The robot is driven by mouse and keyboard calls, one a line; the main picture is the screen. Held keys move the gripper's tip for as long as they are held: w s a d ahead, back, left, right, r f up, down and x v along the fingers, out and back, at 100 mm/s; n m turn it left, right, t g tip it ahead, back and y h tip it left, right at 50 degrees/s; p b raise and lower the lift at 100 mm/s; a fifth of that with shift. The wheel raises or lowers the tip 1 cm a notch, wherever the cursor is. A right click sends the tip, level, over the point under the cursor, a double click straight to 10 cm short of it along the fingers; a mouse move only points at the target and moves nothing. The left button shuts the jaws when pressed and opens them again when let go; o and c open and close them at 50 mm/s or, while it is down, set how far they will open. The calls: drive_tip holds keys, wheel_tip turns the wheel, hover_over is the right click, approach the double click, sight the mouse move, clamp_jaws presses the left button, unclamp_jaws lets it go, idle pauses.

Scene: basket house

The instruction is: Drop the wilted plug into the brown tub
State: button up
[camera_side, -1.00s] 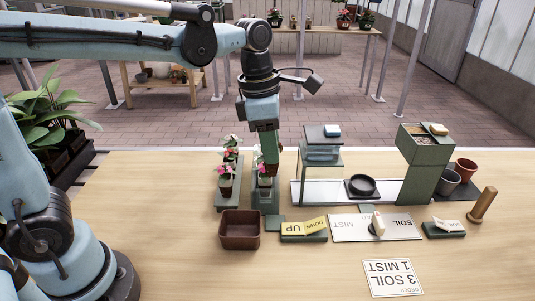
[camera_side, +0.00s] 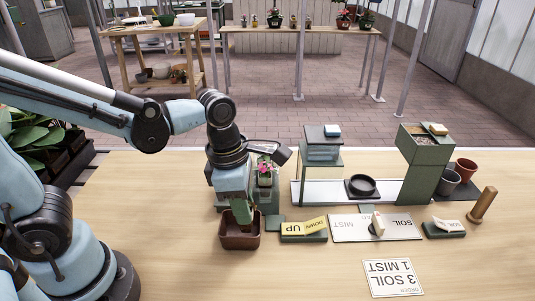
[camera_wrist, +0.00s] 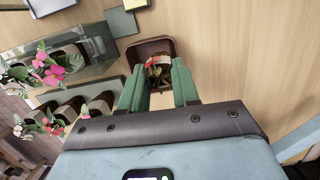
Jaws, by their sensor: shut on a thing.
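The brown tub (camera_side: 240,241) stands on the table at the front, left of the yellow UP/DOWN sign. It also shows in the wrist view (camera_wrist: 136,50), beyond my fingertips. My gripper (camera_side: 240,212) points down over the tub, its fingertips around rim height. In the wrist view, my green fingers are shut on the wilted plug (camera_wrist: 159,70), which shows drooping dark leaves and a reddish patch. The plug appears over the tub's opening. Its lower part is hidden, so I cannot tell whether it touches the tub floor.
Pink-flowered plugs (camera_wrist: 55,72) stand in green racks behind the tub; one plant (camera_side: 265,170) shows beside my gripper. The yellow sign (camera_side: 304,227) is close on the tub's right. A soil and mist station with a black dish (camera_side: 361,187) stands farther right.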

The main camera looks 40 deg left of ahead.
drive_tip(key=shift+f, duration=0.65)
drive_tip(key=o, duration=1.1)
drive_tip(key=shift+r, duration=0.1)
drive_tip(key=shift+s+a+r, duration=0.2)
drive_tip(key=shift+r, duration=1.75)
drive_tip(key=shift+s+a+r, duration=0.2)
drive_tip(key=shift+a+r, duration=0.05)
drive_tip(key=shift+r, duration=1.75)
drive_tip(key=shift+s+a+r, duration=0.2)
drive_tip(key=shift+r, duration=1.75)
